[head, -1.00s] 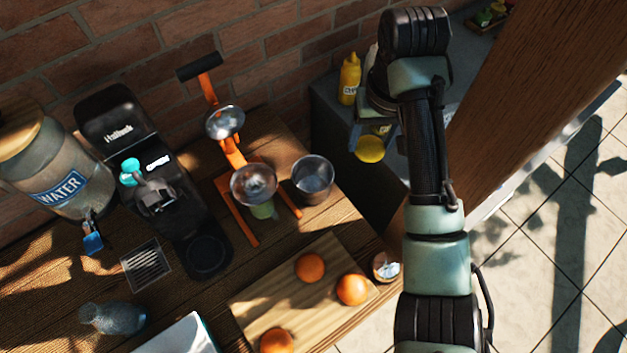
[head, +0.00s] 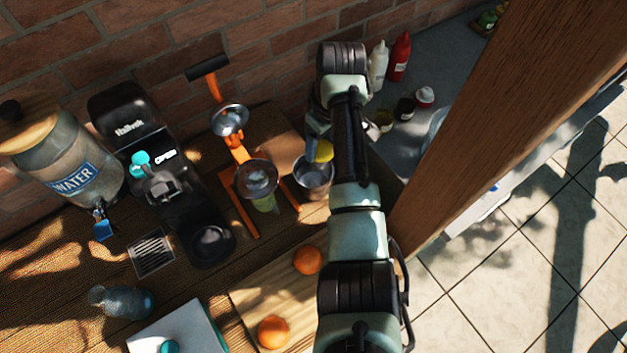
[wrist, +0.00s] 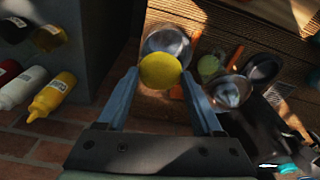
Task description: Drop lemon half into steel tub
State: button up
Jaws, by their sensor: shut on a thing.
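The lemon half (wrist: 160,71) is yellow and round, held between the two blue fingers of my gripper (wrist: 161,78) in the wrist view. It also shows in the head view (head: 323,151), partly hidden by my arm. The steel tub (head: 314,181) is a round metal cup on the wooden table, right of the orange juicer. In the wrist view the tub (wrist: 166,41) lies just beyond the lemon half, which overlaps its near rim. My gripper (head: 316,146) is at the tub's far side in the head view, and the lemon half appears above rim height.
The orange citrus press (head: 257,181) stands close left of the tub, with a glass under it. A cutting board (head: 255,303) with oranges (head: 307,261) lies in front. A grey counter (head: 440,75) with bottles is at the back right.

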notch_tip(320, 180, down, 4)
jog(key=b, duration=0.2)
jog(key=shift+r+b, duration=0.25)
jog(key=shift+b, duration=0.05)
jog(key=shift+r, duration=0.1)
jog(key=o, duration=1.5)
jog(key=shift+o, duration=0.2)
jog(key=r, duration=0.8)
jog(key=s+d+r, duration=0.1)
jog(key=r, duration=0.2)
jog(key=shift+r, duration=0.4)
jog(key=shift+d+r+p, duration=0.1)
jog(key=shift+r+p, duration=0.45)
jog(key=shift+p, duration=0.15)
